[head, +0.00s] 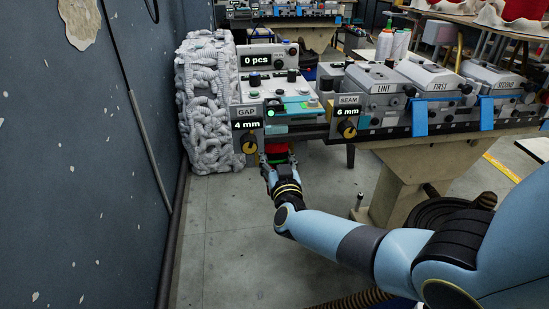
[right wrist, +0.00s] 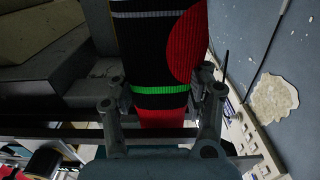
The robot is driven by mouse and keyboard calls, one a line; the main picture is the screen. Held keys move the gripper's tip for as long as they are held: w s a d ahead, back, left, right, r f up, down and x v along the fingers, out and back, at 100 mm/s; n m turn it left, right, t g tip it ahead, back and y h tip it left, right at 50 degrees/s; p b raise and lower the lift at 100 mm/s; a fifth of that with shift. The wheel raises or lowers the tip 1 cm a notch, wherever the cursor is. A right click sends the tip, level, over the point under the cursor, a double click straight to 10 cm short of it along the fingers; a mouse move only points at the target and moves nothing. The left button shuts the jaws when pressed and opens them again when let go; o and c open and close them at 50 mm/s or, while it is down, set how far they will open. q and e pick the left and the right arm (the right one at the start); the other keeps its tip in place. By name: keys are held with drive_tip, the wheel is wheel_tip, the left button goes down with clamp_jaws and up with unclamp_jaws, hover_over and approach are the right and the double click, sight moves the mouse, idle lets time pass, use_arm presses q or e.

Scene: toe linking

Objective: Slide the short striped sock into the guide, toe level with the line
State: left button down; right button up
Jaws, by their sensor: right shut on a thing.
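My right gripper (head: 270,164) is shut on a sock (head: 277,152) in front of the linking machine (head: 290,108), below its GAP and SEAM panels. In the right wrist view the sock (right wrist: 155,50) is black, with a red patch, a thin pale line, a green stripe and a red end. It lies flat between the two fingers (right wrist: 163,100). Grey rails (right wrist: 75,137) of the machine run across just beyond it. Whether the sock is in the guide, and where its toe sits against the line, I cannot tell. My left gripper is not in view.
The GAP panel (head: 246,118) reads 4 mm and the SEAM panel (head: 347,107) 6 mm. The counter (head: 263,60) reads 0 pcs. Boxes marked LINT (head: 383,88), FIRST and SECOND stand right. A grey heap (head: 207,105) and the blue wall (head: 80,150) are left. Floor in front is clear.

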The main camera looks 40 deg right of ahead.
drive_tip(key=shift+d, duration=0.1)
drive_tip(key=shift+s+d, duration=0.65)
drive_tip(key=shift+d, duration=0.35)
drive_tip(key=o, duration=1.4)
drive_tip(key=shift+a+p, duration=0.1)
drive_tip(key=shift+p, duration=0.2)
drive_tip(key=shift+c, duration=0.5)
